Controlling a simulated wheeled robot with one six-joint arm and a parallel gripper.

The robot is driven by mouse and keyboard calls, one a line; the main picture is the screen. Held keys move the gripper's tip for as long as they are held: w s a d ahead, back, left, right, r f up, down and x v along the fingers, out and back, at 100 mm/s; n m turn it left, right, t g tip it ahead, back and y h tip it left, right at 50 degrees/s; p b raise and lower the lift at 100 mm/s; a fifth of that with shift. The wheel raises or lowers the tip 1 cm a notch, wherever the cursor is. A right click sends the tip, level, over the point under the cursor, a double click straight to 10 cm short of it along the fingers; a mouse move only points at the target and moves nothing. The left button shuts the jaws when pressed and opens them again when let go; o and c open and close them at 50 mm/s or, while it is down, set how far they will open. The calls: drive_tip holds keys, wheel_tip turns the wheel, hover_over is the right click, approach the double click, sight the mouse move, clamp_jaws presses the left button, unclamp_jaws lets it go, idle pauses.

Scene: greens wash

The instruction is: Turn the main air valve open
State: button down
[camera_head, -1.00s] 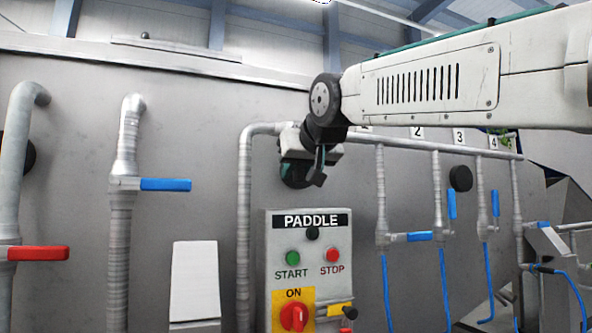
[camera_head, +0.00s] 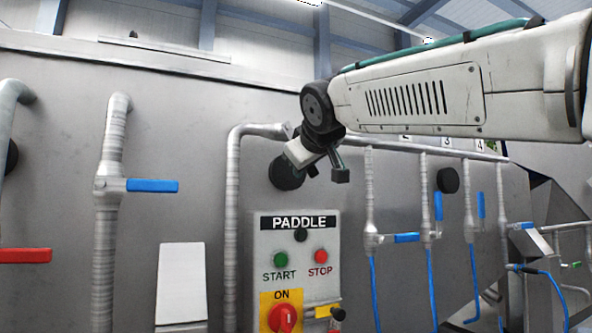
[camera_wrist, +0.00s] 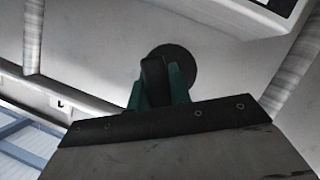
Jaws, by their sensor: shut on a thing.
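My gripper (camera_head: 312,168) hangs below the end of my arm, in front of the grey wall and just under the pipe above the PADDLE box. In the wrist view its green fingers (camera_wrist: 180,85) are closed on a dark block (camera_wrist: 154,78); what that block belongs to I cannot tell. A valve with a blue lever (camera_head: 153,185) sits on the thick upright pipe at left, its lever pointing sideways to the right. No label marks any valve as the main air valve. My arm hides part of the pipe behind the gripper.
The PADDLE box (camera_head: 262,243) with buttons and a red switch stands below my gripper. A red lever (camera_head: 25,255) is at far left. Several numbered drop pipes with blue levers (camera_head: 407,238) are at right. Black discs (camera_head: 447,180) are on the wall.

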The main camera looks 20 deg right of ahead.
drive_tip(key=shift+d+r+n+t+h, duration=0.5)
drive_tip(key=shift+d+r+n+h, duration=0.8)
drive_tip(key=shift+n, duration=0.7)
drive_tip(key=shift+d+r, duration=0.15)
drive_tip(key=shift+r, duration=0.05)
drive_tip(key=c, duration=1.3)
unclamp_jaws()
drive_tip(key=v, duration=0.7)
drive_tip(key=shift+s+r, duration=0.1)
drive_tip(key=shift+s, duration=0.3)
